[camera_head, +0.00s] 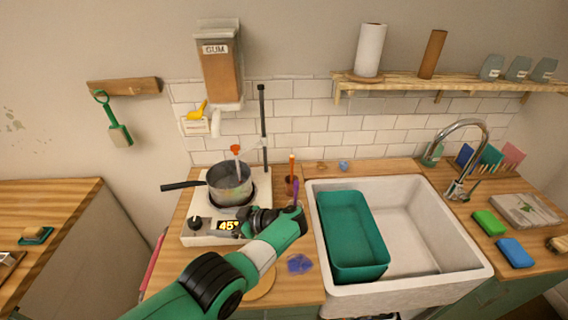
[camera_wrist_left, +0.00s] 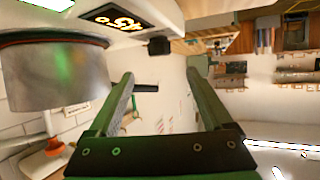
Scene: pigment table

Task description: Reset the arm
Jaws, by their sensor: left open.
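My left arm comes in from the bottom left. My right gripper is in neither view.
The pot stands on the white hot plate (camera_head: 209,239), an orange-topped tool (camera_head: 236,150) in it. A brown cup (camera_head: 291,186) and a purple cloth-like item (camera_head: 299,263) are near the arm. The sink (camera_head: 437,268) holds a green tub (camera_head: 357,268). A dispenser (camera_head: 219,65) hangs above.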

